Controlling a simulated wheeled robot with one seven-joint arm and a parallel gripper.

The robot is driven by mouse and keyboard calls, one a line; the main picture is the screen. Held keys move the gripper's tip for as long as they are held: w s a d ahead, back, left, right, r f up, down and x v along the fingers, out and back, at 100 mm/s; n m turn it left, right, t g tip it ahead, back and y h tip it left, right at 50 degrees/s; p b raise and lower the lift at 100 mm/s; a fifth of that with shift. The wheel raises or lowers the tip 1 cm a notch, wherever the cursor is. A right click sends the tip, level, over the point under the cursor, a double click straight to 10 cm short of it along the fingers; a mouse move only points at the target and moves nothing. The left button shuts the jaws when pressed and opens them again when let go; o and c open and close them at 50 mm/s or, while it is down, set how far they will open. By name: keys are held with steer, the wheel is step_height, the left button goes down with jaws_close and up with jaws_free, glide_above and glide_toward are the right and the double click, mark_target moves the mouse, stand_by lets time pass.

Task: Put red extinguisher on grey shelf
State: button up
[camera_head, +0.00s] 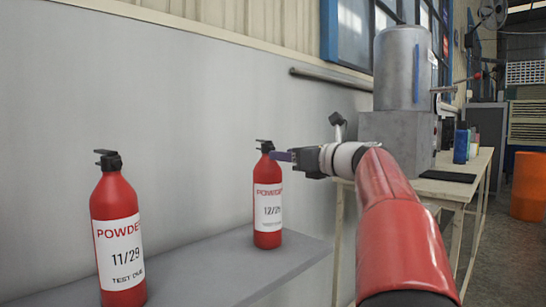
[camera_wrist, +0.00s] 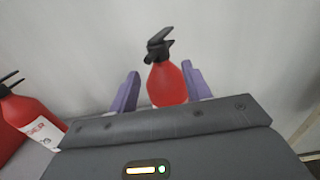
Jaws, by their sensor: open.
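Two red extinguishers with black tops and white labels stand upright on the grey shelf (camera_head: 215,262). The nearer left extinguisher (camera_head: 120,240) is labelled 11/29; it also shows at the left edge of the wrist view (camera_wrist: 28,122). The farther right extinguisher (camera_head: 267,205) has a label that seems to read 12/29. My gripper (camera_head: 280,156) is at the upper part of the right extinguisher, reaching in from the right. In the wrist view my open gripper (camera_wrist: 160,85) has one purple finger on each side of this extinguisher (camera_wrist: 167,84), with small gaps. Its lower body is hidden by my gripper.
A grey wall rises behind the shelf, with a pipe (camera_head: 330,78) along it. At right, a workbench (camera_head: 462,188) holds a large metal machine (camera_head: 402,75) and several small bottles. An orange barrel (camera_head: 528,187) stands on the floor farther right. The shelf between the extinguishers is clear.

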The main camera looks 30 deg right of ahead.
steer(key=v, duration=0.5)
stand_by(0.5)
